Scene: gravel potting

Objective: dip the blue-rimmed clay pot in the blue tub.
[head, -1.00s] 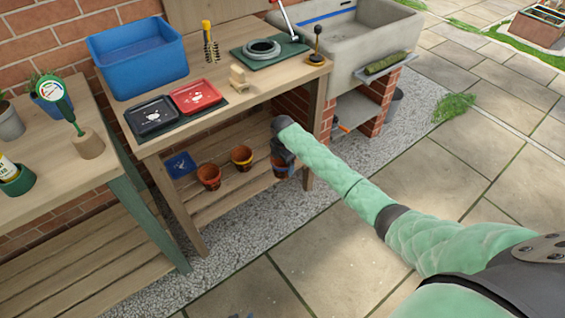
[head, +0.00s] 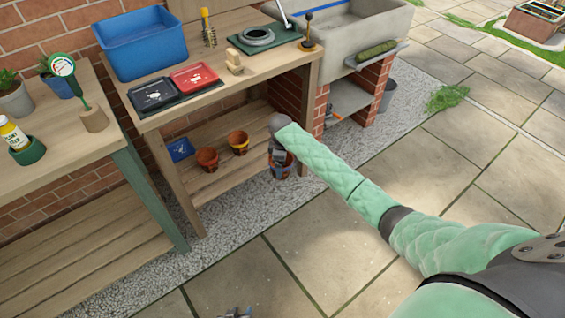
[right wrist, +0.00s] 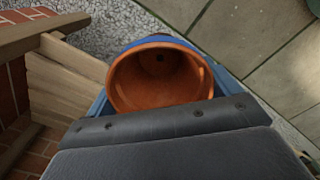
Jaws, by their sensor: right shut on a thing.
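The blue-rimmed clay pot (head: 282,170) is held by my right gripper (head: 280,154), just off the front right of the bench's lower shelf. In the right wrist view the pot (right wrist: 150,85) shows its empty orange inside and a strip of blue rim, with gravel behind it. My right gripper is shut on the pot, and my wrist hides part of it. The blue tub (head: 148,58) stands on the bench top at the back left; its contents cannot be seen. Only the tips of my left gripper (head: 236,313) show at the bottom edge.
Two other clay pots, a plain one (head: 207,160) and a yellow-rimmed one (head: 238,143), stand on the lower shelf. A black tray (head: 153,94) and a red tray (head: 195,77) lie in front of the tub. A stone sink (head: 365,35) stands to the right.

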